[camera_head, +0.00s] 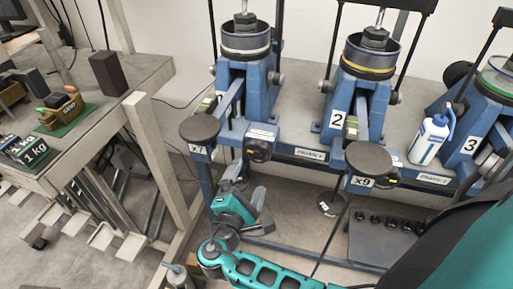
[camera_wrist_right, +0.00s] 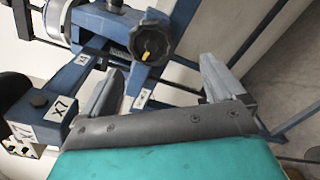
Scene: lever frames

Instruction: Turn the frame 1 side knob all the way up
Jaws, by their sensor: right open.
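Frame 1 (camera_head: 243,95) is the leftmost blue lever frame, with a grey weight pan on top and a round grey pad marked x7 in front. Its side knob (camera_head: 259,150) is black and round, low on the front. In the right wrist view the knob (camera_wrist_right: 153,38) is lobed, with a yellow mark on its face towards the lower edge. My right gripper (camera_head: 250,193) is open and empty, below the knob and apart from it. In the wrist view its fingers (camera_wrist_right: 160,78) point towards the frame, with the knob beyond and between them. My left gripper is out of view.
Frame 2 (camera_head: 352,115) and frame 3 (camera_head: 485,120) stand to the right. A white and blue bottle (camera_head: 430,138) stands between them. The x7 lever end (camera_wrist_right: 52,107) lies left of my fingers. A table (camera_head: 110,100) with weights is at the left.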

